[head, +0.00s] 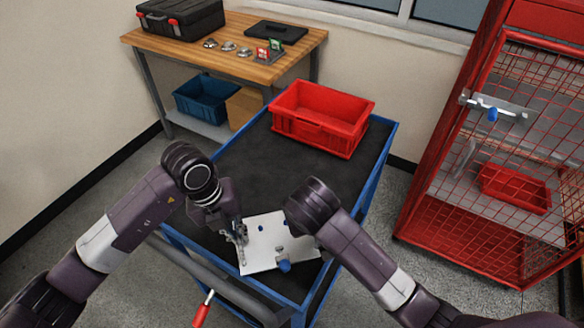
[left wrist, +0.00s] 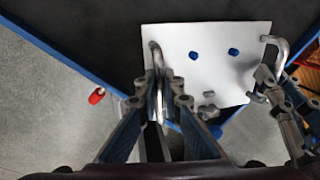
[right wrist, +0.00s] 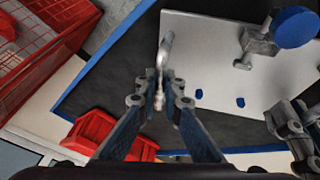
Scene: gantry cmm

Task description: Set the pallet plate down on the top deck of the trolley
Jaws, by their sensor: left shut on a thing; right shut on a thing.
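The pallet plate (head: 270,238) is a white rectangular plate with blue knobs, a clamp and a metal handle at each side. It is over the near part of the trolley's black top deck (head: 245,170); I cannot tell whether it touches the deck. My left gripper (head: 240,236) is shut on the plate's left handle, which shows between the fingers in the left wrist view (left wrist: 158,80). My right gripper (right wrist: 160,90) is shut on the other handle. In the head view my right arm hides its fingers.
A red bin (head: 318,120) stands at the deck's far end. The deck between bin and plate is clear. A blue rim (head: 375,185) edges the trolley. A wooden bench (head: 200,55) stands behind, and a red mesh cabinet (head: 490,150) stands right.

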